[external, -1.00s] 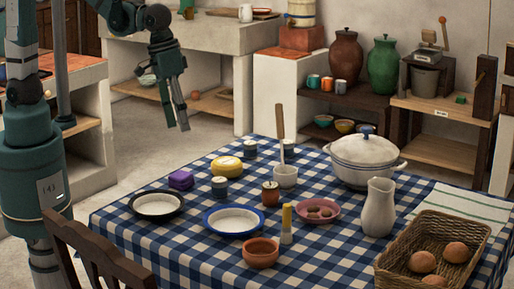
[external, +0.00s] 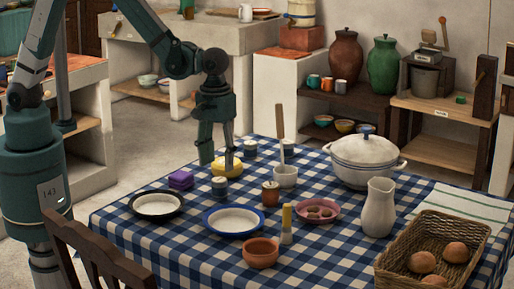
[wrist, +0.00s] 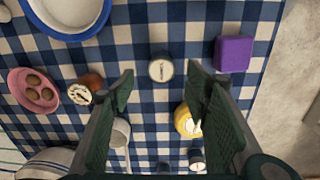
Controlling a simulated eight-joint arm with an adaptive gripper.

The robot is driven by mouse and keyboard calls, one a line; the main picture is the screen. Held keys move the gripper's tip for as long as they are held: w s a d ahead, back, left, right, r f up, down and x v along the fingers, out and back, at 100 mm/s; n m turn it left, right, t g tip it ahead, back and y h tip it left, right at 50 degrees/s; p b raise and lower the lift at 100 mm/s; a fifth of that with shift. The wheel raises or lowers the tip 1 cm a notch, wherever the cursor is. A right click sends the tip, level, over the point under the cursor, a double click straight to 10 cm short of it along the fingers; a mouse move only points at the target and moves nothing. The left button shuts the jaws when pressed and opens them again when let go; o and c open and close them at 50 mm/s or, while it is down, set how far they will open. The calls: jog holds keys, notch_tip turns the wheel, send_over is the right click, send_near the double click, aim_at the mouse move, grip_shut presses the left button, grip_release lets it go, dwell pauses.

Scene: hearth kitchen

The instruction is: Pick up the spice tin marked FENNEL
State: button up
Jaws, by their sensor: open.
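Several small dark tins with pale lids stand on the checked table; I cannot read any of their labels, so I cannot tell which is FENNEL. The nearest tin (external: 219,187) stands between the purple block and the blue-rimmed plate. In the wrist view this tin (wrist: 161,70) appears between my fingertips. Two more tins, a left one (external: 250,148) and a right one (external: 288,147), stand at the far edge; they are partly shown low in the wrist view. My gripper (external: 216,160) is open and empty, pointing down above the nearest tin. It also shows in the wrist view (wrist: 161,72).
A yellow round item (external: 231,168) sits behind the nearest tin, partly hidden by my gripper. Close by are the purple block (external: 180,180), blue-rimmed plate (external: 233,220), brown jar (external: 270,194) and white cup with a tall handle (external: 285,177). A lidded pot (external: 364,160) stands farther right.

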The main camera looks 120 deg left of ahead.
aim_at(219, 179)
jog(key=shift+a+f, duration=0.45)
jog(key=shift+f, duration=0.15)
jog(key=shift+f, duration=1.3)
jog(key=shift+d+f+b, duration=0.15)
jog(key=shift+f+b, duration=0.75)
jog(key=shift+f, duration=1.7)
jog(key=c, duration=1)
